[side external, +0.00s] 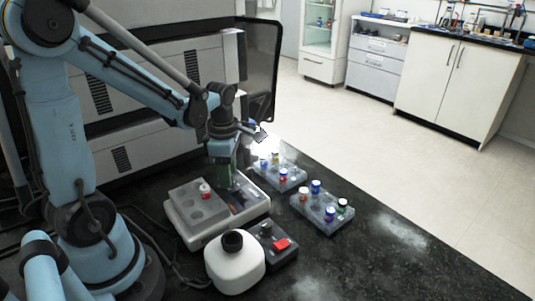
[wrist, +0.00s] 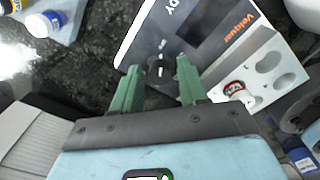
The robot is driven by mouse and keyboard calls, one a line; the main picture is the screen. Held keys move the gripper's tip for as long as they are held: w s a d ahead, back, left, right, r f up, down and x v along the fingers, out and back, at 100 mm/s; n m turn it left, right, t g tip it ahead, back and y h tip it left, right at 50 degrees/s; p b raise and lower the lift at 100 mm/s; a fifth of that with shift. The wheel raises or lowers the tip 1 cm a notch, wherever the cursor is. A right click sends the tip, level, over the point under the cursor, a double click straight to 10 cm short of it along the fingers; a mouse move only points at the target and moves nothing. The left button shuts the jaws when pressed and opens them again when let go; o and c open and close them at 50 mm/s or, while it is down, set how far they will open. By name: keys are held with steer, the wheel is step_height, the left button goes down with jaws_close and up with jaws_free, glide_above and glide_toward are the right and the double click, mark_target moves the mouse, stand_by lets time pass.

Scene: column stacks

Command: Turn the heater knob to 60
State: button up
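The heater (side external: 183,232) is a white box with a dark front panel on the black table; it also shows in the wrist view (wrist: 228,50), bearing an orange label. Its black knob (wrist: 160,71) has a white mark. My gripper (side external: 226,184) is over the heater's panel in the side view. In the wrist view, my gripper's green fingers (wrist: 159,64) are spread apart and open. The knob appears between the two fingertips, with a gap visible on each side. I cannot read the display or the scale. In the side view the knob is hidden.
A grey block (side external: 188,203) on the heater holds a red-capped vial (side external: 205,190). A white bottle with a black cap (side external: 235,268) and a small dark box with a red part (side external: 281,244) stand in front. Two vial racks (side external: 328,222) (side external: 291,184) lie to the right.

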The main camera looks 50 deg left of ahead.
jaws_close()
